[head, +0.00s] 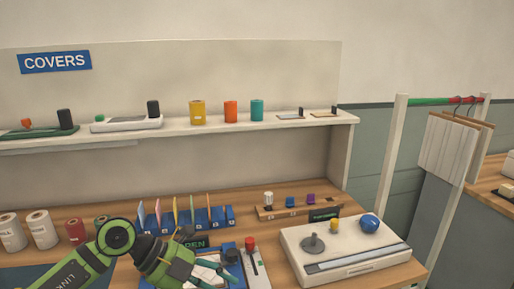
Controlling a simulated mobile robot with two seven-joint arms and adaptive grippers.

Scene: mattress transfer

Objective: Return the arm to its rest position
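My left arm, green and black, comes in from the lower left. Its gripper (218,273) is low in the middle of the head view, over the front part of the wooden bench. Its teal fingers look spread apart, and I see nothing held between them. The blue and white items behind the fingers are partly covered by them. My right gripper is not in view.
The wooden bench (268,228) holds white rolls (42,229), a blue rack (222,214) of coloured sheets and a white device (345,262) with a blue ball (369,223). A shelf (330,119) above holds coloured cylinders. A hanging rail (430,101) stands right.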

